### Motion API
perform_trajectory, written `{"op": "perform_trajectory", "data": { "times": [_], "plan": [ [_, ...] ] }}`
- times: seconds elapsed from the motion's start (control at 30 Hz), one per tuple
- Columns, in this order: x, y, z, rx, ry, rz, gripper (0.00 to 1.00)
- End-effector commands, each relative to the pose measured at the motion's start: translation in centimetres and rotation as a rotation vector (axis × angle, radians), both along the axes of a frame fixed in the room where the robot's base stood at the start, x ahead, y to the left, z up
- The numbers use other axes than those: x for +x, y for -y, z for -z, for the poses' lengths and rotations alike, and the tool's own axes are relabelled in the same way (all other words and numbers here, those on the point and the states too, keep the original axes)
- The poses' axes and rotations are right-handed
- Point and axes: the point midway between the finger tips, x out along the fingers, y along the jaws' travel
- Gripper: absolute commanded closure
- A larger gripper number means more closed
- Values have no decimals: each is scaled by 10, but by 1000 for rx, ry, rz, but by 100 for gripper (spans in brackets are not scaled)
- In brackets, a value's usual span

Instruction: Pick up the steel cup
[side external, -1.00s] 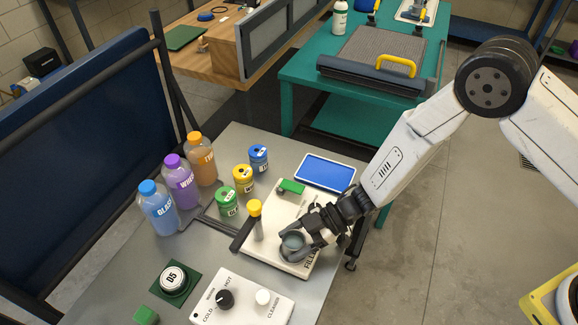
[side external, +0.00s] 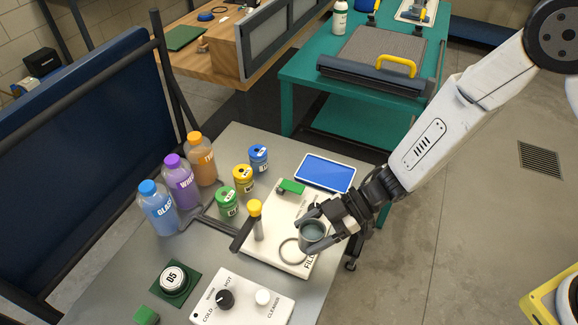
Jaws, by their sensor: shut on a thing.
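The steel cup (side external: 311,235) is grey and round, and it looks upright in the side view. My gripper (side external: 314,229) is shut on the cup from the right, with its fingers around the cup's sides. The cup is held above the white filling station (side external: 262,248). A grey ring (side external: 290,252) on the station shows bare, below and left of the cup. The near finger and the gripper body hide part of the cup's right side.
A yellow-topped lever (side external: 255,210) stands left of the cup. Several small canisters (side external: 227,202) and bottles (side external: 158,208) stand further left. A blue-screened tablet (side external: 325,172) lies behind. A control box (side external: 240,299) with knobs is in front. Open floor lies right.

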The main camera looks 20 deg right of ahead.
Motion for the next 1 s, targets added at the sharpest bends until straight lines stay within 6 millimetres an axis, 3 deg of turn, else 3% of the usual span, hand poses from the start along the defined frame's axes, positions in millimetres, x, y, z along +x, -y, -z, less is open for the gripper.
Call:
{"op": "perform_trajectory", "data": {
  "times": [0.1, 0.6, 1.0],
  "plan": [
    [-10, 8, -16, 1, 2, 0, 87],
    [-69, 49, -47, 1, 1, 0, 87],
    [-82, 59, -54, 1, 1, 0, 87]
  ]
}}
